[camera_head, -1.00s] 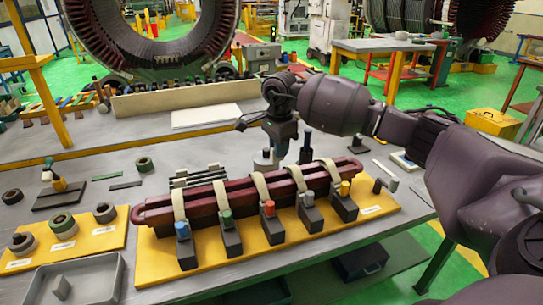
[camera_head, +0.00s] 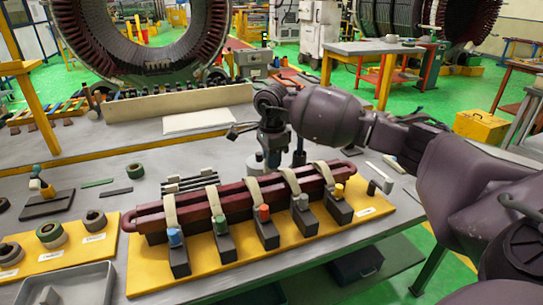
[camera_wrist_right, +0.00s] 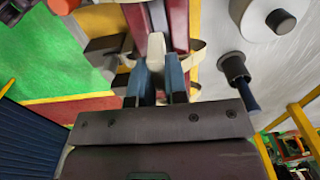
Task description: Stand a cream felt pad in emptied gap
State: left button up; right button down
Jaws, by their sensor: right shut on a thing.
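The maroon coil (camera_head: 240,203) lies along a yellow board with cream straps (camera_head: 213,204) over it, each coming down at a dark block with a coloured top. My right gripper (camera_head: 272,150) points down just behind the coil. In the right wrist view its blue fingers (camera_wrist_right: 157,85) are shut on a small cream pad (camera_wrist_right: 155,48). The pad is between the maroon bars (camera_wrist_right: 178,30) in that view; whether it touches them I cannot tell. In the head view the pad is hidden. My left gripper is out of view.
Dark strips (camera_head: 190,183) lie behind the coil. A dark post (camera_head: 299,152) stands right of the gripper. Tape rolls (camera_head: 50,235) sit on a yellow board (camera_head: 75,258) at left, near a grey tray (camera_head: 85,280). The table behind the coil is partly clear.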

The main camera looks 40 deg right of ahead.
aim_at(272, 172)
jog(key=shift+f+b, duration=0.3)
jog(key=shift+f, duration=0.65)
jog(key=shift+f+b, duration=0.4)
jog(key=shift+f, duration=0.6)
jog(key=shift+f+b, duration=0.3)
jog(key=shift+f, duration=0.35)
jog(key=c, duration=1.1)
grip_release()
jog(key=shift+r, duration=0.1)
notch_tip(272, 172, up, 11)
jog(key=shift+f, duration=0.15)
